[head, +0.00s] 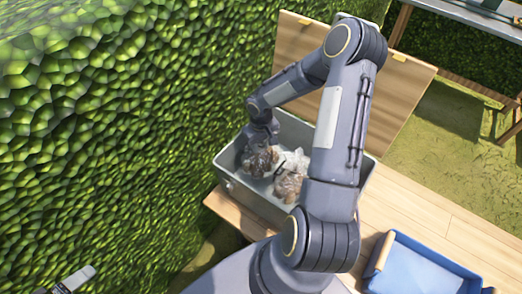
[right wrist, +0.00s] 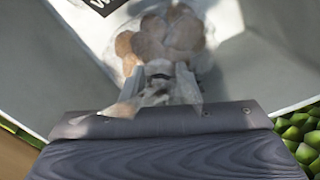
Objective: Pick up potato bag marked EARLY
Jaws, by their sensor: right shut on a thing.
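A grey bin (head: 227,181) on the wooden table holds clear bags of brown potatoes. One potato bag (head: 260,162) lies at the left inside the bin, and another potato bag (head: 290,183) lies to its right. My right gripper (head: 262,145) reaches down into the bin at the left bag. In the right wrist view my right gripper (right wrist: 160,80) is shut on the clear plastic of a potato bag (right wrist: 165,38), with potatoes showing beyond the fingers. I cannot read the word EARLY on any bag.
The bin's walls stand close around my right gripper. A black label with white letters (right wrist: 105,4) shows partly in the right wrist view. A blue crate (head: 425,262) stands at the lower right. A hedge (head: 110,130) fills the left. Bare table (head: 430,215) lies right of the bin.

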